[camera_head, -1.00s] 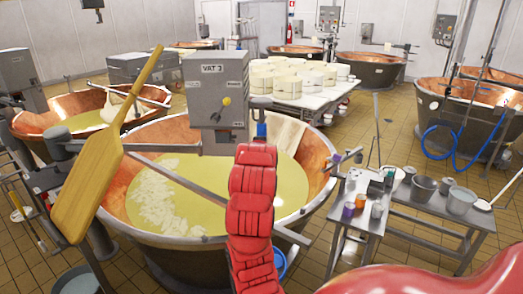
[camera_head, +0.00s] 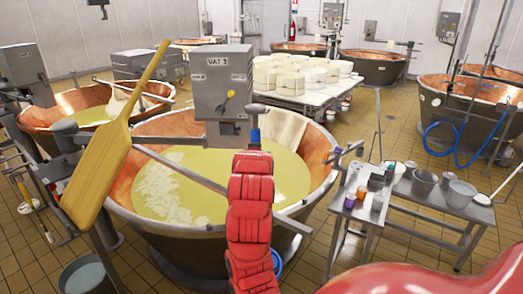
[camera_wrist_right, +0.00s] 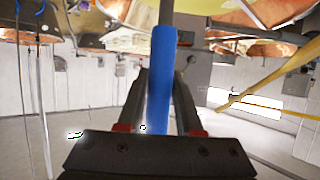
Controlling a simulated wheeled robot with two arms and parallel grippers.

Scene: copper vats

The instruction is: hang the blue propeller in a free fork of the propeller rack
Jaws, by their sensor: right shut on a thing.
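The blue propeller shows only in part. Its blue shaft (camera_wrist_right: 160,80) runs upright between the fingers of my right gripper (camera_wrist_right: 160,72) in the right wrist view, and the gripper is shut on it. In the head view a short blue piece (camera_head: 255,136) shows above my red right arm, in front of the grey VAT 3 box; the arm hides the gripper. The far end of the propeller is not clear. A bar with a purple tip (camera_head: 336,151) is at the right rim of the vat. I cannot make out the propeller rack or its forks. My left gripper is not in view.
The copper vat (camera_head: 125,190) with yellow liquid lies around my right arm. A wooden paddle (camera_head: 95,175) slants at the left. A metal cart (camera_head: 350,208) with cups and a bench (camera_head: 430,205) with buckets stand at the right. A bucket (camera_head: 88,277) is at lower left.

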